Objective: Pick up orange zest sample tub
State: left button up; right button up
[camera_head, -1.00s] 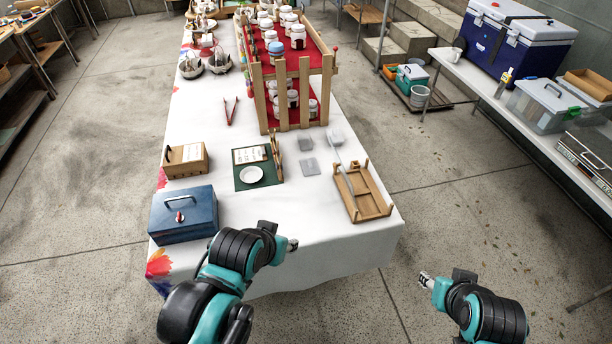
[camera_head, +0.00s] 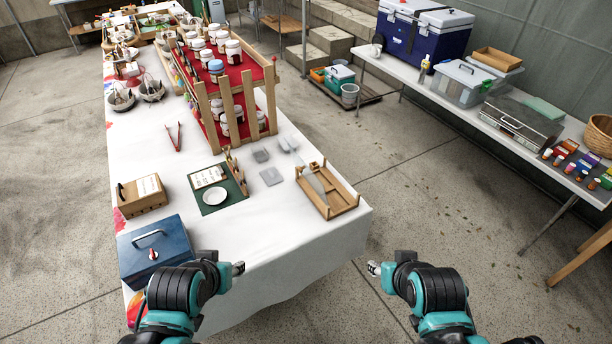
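I cannot tell which thing is the orange zest sample tub; no label is readable. Small clear tubs or lids lie on the white-clothed table (camera_head: 300,230): one at the back (camera_head: 261,155), one nearer (camera_head: 271,176) and one beside the wooden tray (camera_head: 288,144). Small coloured containers (camera_head: 566,150) stand on the right bench. My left gripper (camera_head: 238,268) is over the table's front edge, beside the blue cash box. My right gripper (camera_head: 374,268) is over the floor, off the table's front right corner. Both look empty and touch nothing; their fingers are too small to judge.
A wooden tray (camera_head: 347,200) sits at the table's right edge. A wooden jar rack (camera_head: 228,108) stands behind. A blue cash box (camera_head: 135,260) is at front left, near a green mat (camera_head: 232,199) with a white plate. Floor between table and right bench (camera_head: 440,85) is clear.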

aim_at(259, 152)
jog(key=i+l+u, duration=0.1)
jog(key=i+l, duration=0.65)
jog(key=i+l+u, duration=0.15)
jog(key=i+l, duration=0.25)
jog(key=l, duration=0.15)
jog(key=i+l+u, duration=0.1)
jog(key=i+l, duration=0.6)
jog(key=l, duration=0.3)
jog(key=j+u, duration=0.05)
